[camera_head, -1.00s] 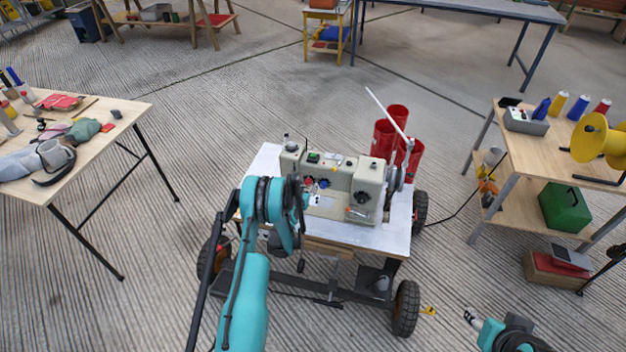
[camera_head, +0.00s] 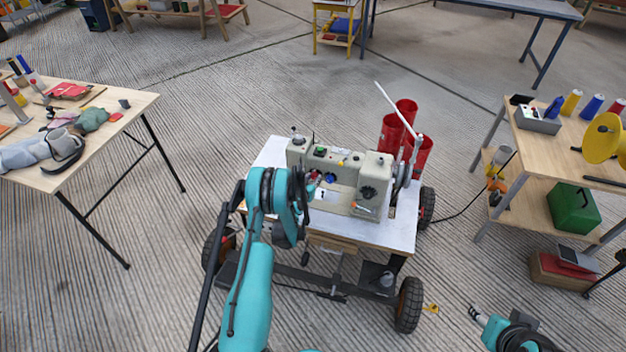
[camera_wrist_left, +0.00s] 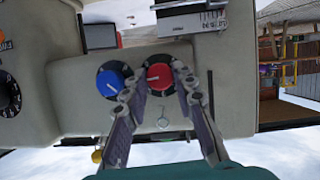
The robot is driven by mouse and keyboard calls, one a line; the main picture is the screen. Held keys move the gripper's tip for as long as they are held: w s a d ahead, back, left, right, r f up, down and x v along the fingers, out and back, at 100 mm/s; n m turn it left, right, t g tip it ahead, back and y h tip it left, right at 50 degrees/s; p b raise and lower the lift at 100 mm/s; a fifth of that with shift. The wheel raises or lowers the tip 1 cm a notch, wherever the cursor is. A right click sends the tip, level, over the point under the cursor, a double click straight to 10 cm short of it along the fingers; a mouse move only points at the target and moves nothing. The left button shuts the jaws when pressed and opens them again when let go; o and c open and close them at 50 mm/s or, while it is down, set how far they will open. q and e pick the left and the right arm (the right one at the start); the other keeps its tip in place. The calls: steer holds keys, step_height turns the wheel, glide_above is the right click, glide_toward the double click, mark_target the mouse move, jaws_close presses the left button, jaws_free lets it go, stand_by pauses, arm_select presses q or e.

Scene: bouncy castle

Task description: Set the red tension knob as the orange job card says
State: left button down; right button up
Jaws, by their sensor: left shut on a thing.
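The red tension knob (camera_wrist_left: 159,77) is on the pale sewing machine, beside a blue knob (camera_wrist_left: 110,82). In the left wrist view my left gripper (camera_wrist_left: 156,82) has its fingers on either side of the red knob, shut on it. The knob's white pointer line shows between the fingers. In the head view my left arm hides most of this gripper at the front of the sewing machine (camera_head: 372,170). An orange label (camera_wrist_left: 5,42), cut off at the left edge, cannot be read; I cannot tell if it is the job card. My right gripper (camera_head: 474,313) is low at the right, its jaws unclear.
The machine stands on a wheeled cart (camera_head: 268,152), with red cylinders (camera_head: 391,134) behind it. A cluttered table (camera_head: 130,105) is at the left and a wooden bench (camera_head: 513,130) with spools is at the right.

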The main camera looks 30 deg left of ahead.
arm_select(q)
steer(key=n+h, duration=0.2)
steer(key=n, duration=0.1)
steer(key=shift+a+t, duration=0.25)
steer(key=shift+t, duration=0.15)
steer(key=shift+n+t+h, duration=0.4)
steer(key=shift+n+h, duration=0.3)
steer(key=shift+n, duration=0.5)
steer(key=c, duration=1.2)
jaws_free()
steer(key=shift+f, duration=0.1)
step_height(320, 180, up, 10)
